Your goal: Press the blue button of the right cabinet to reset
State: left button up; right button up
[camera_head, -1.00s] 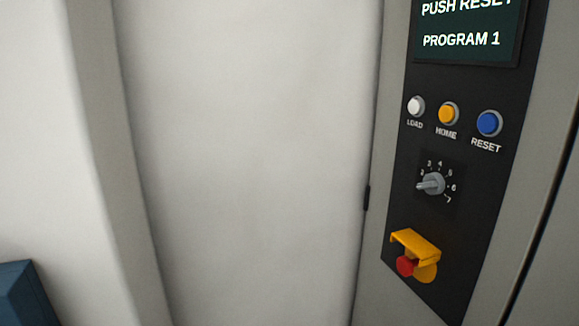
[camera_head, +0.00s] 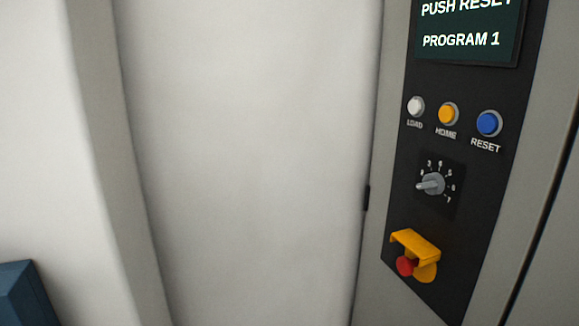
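The blue button (camera_head: 488,123) labelled RESET is on the black control panel (camera_head: 480,220) of the cabinet (camera_head: 550,150) at the right. It is the rightmost of three buttons in a row. The screen (camera_head: 465,35) above reads "PUSH RESET" and "PROGRAM 1". Neither of my grippers is in view, and nothing covers the blue button.
Left of the blue button are an orange HOME button (camera_head: 448,113) and a white LOAD button (camera_head: 416,106). Below are a rotary knob (camera_head: 431,185) and a red button (camera_head: 405,266) under a yellow guard (camera_head: 417,243). A blue object (camera_head: 20,295) is at lower left.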

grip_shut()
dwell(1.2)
